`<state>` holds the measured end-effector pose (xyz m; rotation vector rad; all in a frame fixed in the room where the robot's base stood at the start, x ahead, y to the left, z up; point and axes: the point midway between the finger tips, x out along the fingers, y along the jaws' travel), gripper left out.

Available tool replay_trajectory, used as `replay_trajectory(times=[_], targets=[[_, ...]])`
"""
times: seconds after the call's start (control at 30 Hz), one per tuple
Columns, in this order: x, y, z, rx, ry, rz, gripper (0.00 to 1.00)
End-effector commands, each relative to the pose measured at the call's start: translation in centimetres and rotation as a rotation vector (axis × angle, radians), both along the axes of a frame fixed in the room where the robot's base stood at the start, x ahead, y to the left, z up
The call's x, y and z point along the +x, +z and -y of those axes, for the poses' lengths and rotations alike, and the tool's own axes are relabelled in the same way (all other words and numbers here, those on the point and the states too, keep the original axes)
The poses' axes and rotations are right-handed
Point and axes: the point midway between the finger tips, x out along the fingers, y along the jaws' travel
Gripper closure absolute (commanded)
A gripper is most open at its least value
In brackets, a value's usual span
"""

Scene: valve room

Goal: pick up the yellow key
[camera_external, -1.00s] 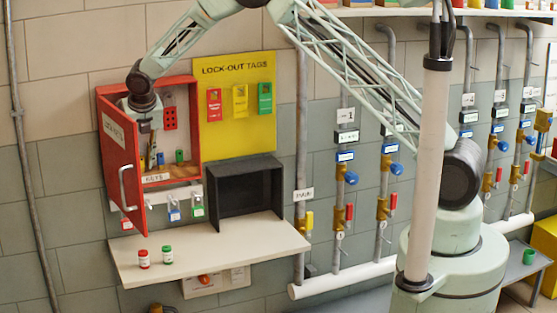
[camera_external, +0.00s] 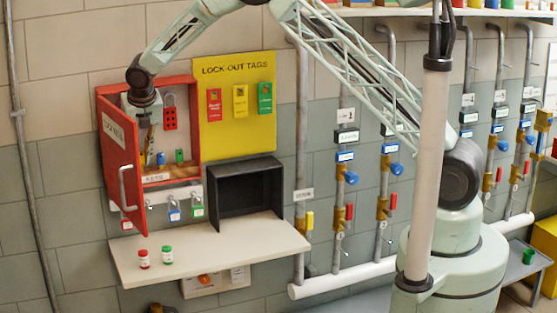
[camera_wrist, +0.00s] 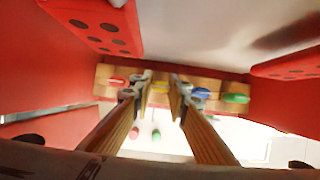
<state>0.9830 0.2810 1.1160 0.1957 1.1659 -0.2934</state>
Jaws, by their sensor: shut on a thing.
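The yellow key (camera_wrist: 160,87) shows in the wrist view between my gripper's fingertips (camera_wrist: 158,92); only a small yellow part is visible. My gripper (camera_external: 149,154) is inside the open red key cabinet (camera_external: 196,130), pointing down, its jaws shut on the yellow key. In the external view the yellow key is too small and covered to make out. A red key (camera_wrist: 117,81) is left of the fingers, and a blue key (camera_wrist: 201,93) and a green key (camera_wrist: 236,98) are right of them, on a wooden strip. The blue key (camera_external: 161,158) and green key (camera_external: 180,156) also show outside.
The cabinet's red door (camera_external: 122,160) stands open at the left. A red hasp (camera_external: 170,112) hangs on the back wall inside. Padlocks (camera_external: 174,210) hang below the cabinet. A shelf (camera_external: 210,250) holds red and green jars and a black open box (camera_external: 245,195).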

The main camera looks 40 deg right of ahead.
Motion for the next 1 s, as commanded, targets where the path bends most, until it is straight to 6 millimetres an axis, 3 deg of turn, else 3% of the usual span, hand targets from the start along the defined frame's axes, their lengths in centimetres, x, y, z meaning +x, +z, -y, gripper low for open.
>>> replay_trajectory(times=[1.0], targets=[[-1.5,-0.5,-0.4,-0.074,0.0,0.205,0.91]])
